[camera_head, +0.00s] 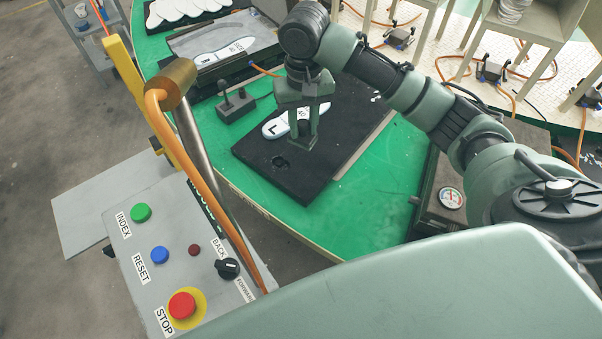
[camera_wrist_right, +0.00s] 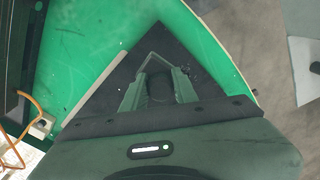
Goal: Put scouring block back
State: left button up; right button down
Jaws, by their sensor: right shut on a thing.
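My right gripper (camera_head: 303,140) points down over the black board (camera_head: 315,185) on the green table. Its fingers are shut on a dark thing, seemingly the scouring block (camera_wrist_right: 160,88), which shows between the fingers in the right wrist view (camera_wrist_right: 158,82). In the head view the block is mostly hidden by the fingers, and I cannot tell whether it touches the board. A dark recess (camera_head: 281,162) shows in the board, left of and below the fingertips. A white insole marked L (camera_head: 275,129) lies on the board behind the gripper. My left gripper is out of view.
A grey control panel (camera_head: 180,250) with buttons stands at the lower left. A small box with levers (camera_head: 236,106) and a tray with an insole (camera_head: 222,50) are behind the board. A gauge box (camera_head: 445,195) is at the right. Green table (camera_head: 375,210) is bare in front.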

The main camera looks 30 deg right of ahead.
aim_at(302, 134)
jog(key=shift+w+d+r, duration=0.25)
jog(key=shift+w+r, duration=0.65)
jog(key=shift+r, duration=0.3)
notch_tip(302, 134, down, 19)
jog(key=shift+d+f+p, duration=0.1)
jog(key=shift+f+p, duration=0.1)
jog(key=shift+p, duration=0.3)
jog(key=c, duration=1.1)
grip_release()
jog(key=shift+f, duration=0.1)
notch_tip(302, 134, up, 12)
jog(key=shift+r+b, duration=0.15)
jog(key=shift+b, duration=0.25)
